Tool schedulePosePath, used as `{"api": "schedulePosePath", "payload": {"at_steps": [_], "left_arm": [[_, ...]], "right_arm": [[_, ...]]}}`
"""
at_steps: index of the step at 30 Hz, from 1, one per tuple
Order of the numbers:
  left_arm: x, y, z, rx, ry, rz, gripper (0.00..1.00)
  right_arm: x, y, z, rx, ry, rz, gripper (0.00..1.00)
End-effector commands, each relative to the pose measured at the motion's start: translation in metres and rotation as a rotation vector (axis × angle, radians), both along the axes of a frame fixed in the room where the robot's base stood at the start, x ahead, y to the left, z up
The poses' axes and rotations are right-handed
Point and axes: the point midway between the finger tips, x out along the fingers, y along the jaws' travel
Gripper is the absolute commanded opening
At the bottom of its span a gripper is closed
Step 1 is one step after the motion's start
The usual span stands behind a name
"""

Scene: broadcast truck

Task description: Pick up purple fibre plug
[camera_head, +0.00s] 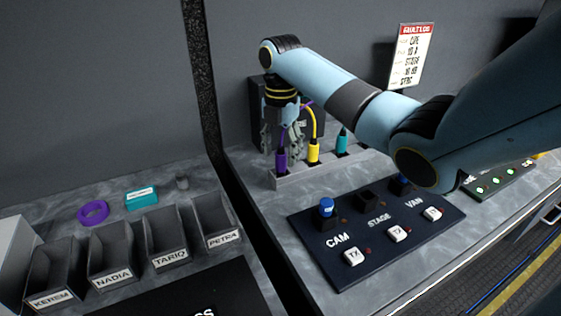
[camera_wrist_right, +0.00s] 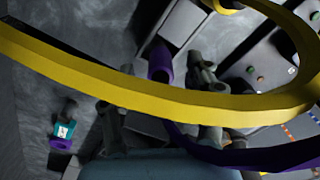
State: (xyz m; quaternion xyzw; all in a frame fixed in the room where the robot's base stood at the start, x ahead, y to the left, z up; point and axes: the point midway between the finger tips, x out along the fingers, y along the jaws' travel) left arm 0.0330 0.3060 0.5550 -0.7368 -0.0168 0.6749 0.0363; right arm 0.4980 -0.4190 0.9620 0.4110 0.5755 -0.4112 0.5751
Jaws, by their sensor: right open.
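The purple fibre plug (camera_head: 281,161) stands upright in a grey holder block (camera_head: 310,175), at its left end. It also shows in the right wrist view (camera_wrist_right: 160,62), beyond a yellow cable that crosses close to the camera. A yellow plug (camera_head: 313,153) and a teal plug (camera_head: 342,141) stand beside it in the same block. My right gripper (camera_head: 283,147) is open and points down just above and behind the purple plug, around the level of its cable. In the right wrist view its fingers (camera_wrist_right: 158,98) lie either side of the plug's line, apart from it. My left gripper is out of view.
A dark panel with CAM, STAGE and VAN controls (camera_head: 375,235) lies in front of the block. A dark gap (camera_head: 262,225) separates the counters.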

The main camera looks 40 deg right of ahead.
Motion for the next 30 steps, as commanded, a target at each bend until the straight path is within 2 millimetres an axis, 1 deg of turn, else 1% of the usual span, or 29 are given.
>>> {"api": "schedulePosePath", "payload": {"at_steps": [1,4,11,12,18,24,30], "left_arm": [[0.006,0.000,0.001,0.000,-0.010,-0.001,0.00],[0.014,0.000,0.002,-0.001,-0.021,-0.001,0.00],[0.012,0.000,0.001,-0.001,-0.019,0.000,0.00],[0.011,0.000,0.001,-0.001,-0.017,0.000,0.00],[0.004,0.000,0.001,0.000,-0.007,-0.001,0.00],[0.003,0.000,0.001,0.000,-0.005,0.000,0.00],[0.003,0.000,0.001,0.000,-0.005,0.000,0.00]], "right_arm": [[-0.001,0.000,-0.007,0.002,0.003,0.000,0.53],[0.000,0.000,-0.017,0.001,0.001,0.001,0.53],[0.000,0.000,-0.020,-0.001,0.000,0.001,0.53],[0.000,0.000,-0.020,-0.001,0.000,0.001,0.52],[0.000,0.000,-0.020,0.000,0.000,0.001,0.26],[0.000,0.000,-0.020,-0.001,0.000,0.001,0.00],[0.000,0.000,-0.020,-0.001,0.000,0.001,0.00]]}}
